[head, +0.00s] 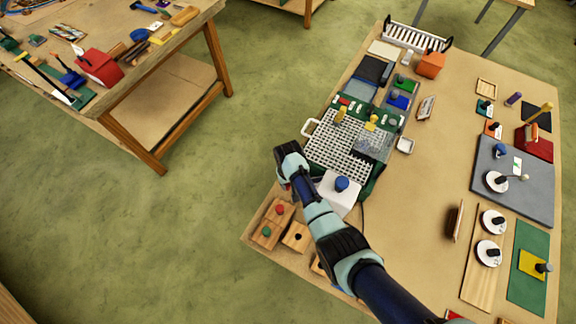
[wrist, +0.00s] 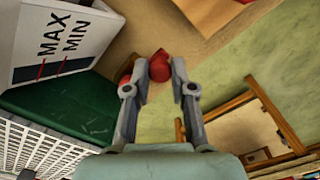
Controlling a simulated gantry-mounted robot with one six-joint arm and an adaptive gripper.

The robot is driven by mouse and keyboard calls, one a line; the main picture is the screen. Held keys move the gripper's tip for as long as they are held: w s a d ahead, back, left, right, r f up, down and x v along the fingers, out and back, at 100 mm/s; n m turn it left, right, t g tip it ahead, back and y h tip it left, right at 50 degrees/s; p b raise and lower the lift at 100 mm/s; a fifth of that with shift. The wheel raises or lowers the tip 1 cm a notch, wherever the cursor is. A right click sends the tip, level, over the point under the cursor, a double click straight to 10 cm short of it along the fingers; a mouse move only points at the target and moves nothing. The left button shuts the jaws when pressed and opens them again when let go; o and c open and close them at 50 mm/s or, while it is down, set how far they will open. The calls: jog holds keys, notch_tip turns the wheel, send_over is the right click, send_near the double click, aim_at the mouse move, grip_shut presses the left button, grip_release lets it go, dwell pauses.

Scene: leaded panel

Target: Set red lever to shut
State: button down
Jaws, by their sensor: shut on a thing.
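A rounded red knob (wrist: 160,66), which I take to be the end of the red lever, sits between my fingertips in the wrist view. My gripper (wrist: 160,75) is shut on it, one finger on each side. Another reddish part (wrist: 126,77) shows partly behind the left finger. In the head view my gripper (head: 284,185) is at the left edge of the table, beside the white box with a blue knob (head: 341,184). There the lever is mostly hidden by my arm, and its setting cannot be told.
The white box with MAX and MIN marks (wrist: 60,40) and a green case (wrist: 75,108) are close on the left in the wrist view. A wooden block with red and green knobs (head: 268,228) stands near my gripper. Open floor (head: 150,240) lies left of the table.

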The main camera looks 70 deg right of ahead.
jog(key=c, duration=1)
grip_release()
jog(key=shift+r, duration=0.15)
notch_tip(320, 180, up, 12)
jog(key=shift+f, duration=0.1)
